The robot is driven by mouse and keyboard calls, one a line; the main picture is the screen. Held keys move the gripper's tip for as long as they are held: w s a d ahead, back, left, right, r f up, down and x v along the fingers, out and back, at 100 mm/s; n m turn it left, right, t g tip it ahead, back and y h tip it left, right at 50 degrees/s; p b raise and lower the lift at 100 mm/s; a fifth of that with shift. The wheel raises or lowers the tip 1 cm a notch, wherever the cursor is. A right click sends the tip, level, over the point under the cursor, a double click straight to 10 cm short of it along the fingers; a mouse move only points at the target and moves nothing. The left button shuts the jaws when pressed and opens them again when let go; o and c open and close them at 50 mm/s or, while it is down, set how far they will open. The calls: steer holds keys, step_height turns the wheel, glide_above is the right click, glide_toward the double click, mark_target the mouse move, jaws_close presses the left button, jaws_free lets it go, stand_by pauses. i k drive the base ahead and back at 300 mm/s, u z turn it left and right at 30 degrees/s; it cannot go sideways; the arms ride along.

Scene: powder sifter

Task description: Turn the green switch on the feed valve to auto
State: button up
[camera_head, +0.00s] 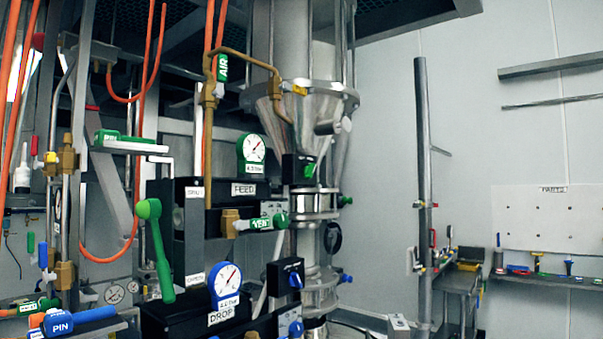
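A small black box (291,167) is mounted at the lower end of the steel cone, and a green switch (310,170) sits on its front. The switch is small here, and I cannot read its position or any marking around it. A black unit with the label FEED (243,189) is to the left of and a little below this box. A green-rimmed gauge (251,148) stands above that label. My gripper is not in view.
Below is a similar black box with a blue switch (295,281), near a blue gauge (226,279) and a DROP label (221,315). A long green lever (155,240) and a green VENT handle (262,223) stick out. A parts bench (548,281) is at right.

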mark_target(308, 171)
steer(key=k, duration=0.5)
steer(key=z, duration=1.9)
steer(key=i, duration=1.2)
steer(key=u, duration=2.5)
